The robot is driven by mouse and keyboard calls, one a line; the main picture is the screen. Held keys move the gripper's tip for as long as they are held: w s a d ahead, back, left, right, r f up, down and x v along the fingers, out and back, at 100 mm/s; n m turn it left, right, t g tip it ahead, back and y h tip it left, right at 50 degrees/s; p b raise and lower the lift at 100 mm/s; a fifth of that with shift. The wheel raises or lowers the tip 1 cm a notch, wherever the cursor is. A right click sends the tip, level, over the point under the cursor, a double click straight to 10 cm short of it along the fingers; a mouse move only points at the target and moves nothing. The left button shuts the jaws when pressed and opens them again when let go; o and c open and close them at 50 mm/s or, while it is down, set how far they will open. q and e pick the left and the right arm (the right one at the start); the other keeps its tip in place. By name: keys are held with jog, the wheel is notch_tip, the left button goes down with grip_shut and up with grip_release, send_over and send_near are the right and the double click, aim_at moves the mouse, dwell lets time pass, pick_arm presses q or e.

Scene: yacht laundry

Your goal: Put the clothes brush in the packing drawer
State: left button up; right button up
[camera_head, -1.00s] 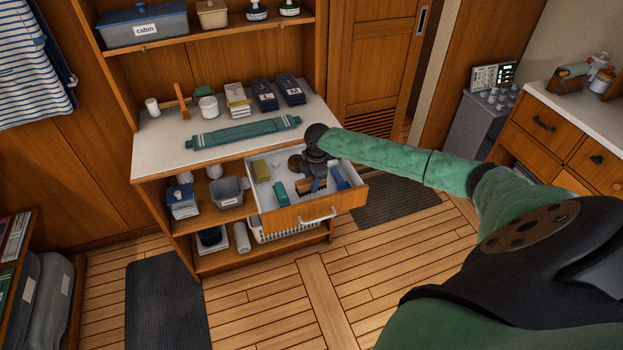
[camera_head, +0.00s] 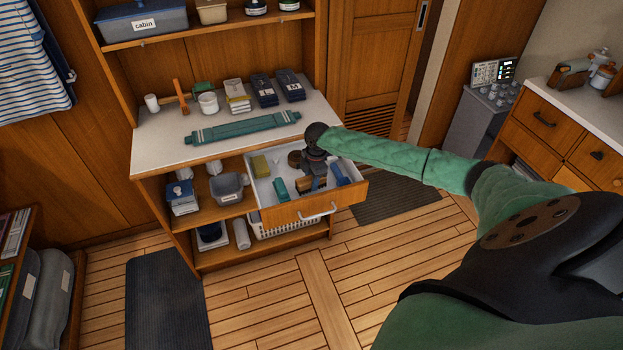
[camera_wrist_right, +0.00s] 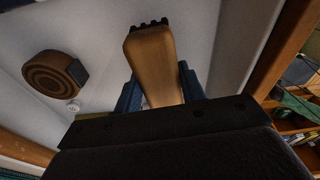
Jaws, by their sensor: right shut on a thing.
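The packing drawer (camera_head: 265,217) is pulled out of the counter, with a white inside and a wooden front. My right gripper (camera_head: 314,183) reaches down into it from the right. In the right wrist view the gripper (camera_wrist_right: 160,92) is shut on the clothes brush (camera_wrist_right: 152,58), a wooden piece with dark bristles at its far end, held between two blue fingers. The brush (camera_head: 308,184) shows in the head view inside the drawer's outline, near its front. I cannot tell whether it touches the drawer floor. My left gripper is not in view.
The drawer also holds a rolled brown belt (camera_wrist_right: 54,75), a yellow-green block (camera_head: 260,166), a teal item (camera_head: 280,188) and a blue item (camera_head: 340,174). The counter (camera_head: 165,151) above bears a teal roll (camera_head: 243,128) and folded clothes. The drawer's walls are close around my gripper.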

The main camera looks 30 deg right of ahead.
jog(key=shift+f, duration=0.95)
jog(key=o, duration=0.9)
jog(key=shift+o, duration=0.9)
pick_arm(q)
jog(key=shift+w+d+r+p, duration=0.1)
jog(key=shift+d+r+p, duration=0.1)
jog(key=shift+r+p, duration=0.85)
pick_arm(e)
jog(key=shift+d+r, duration=0.15)
jog(key=shift+r, duration=1.35)
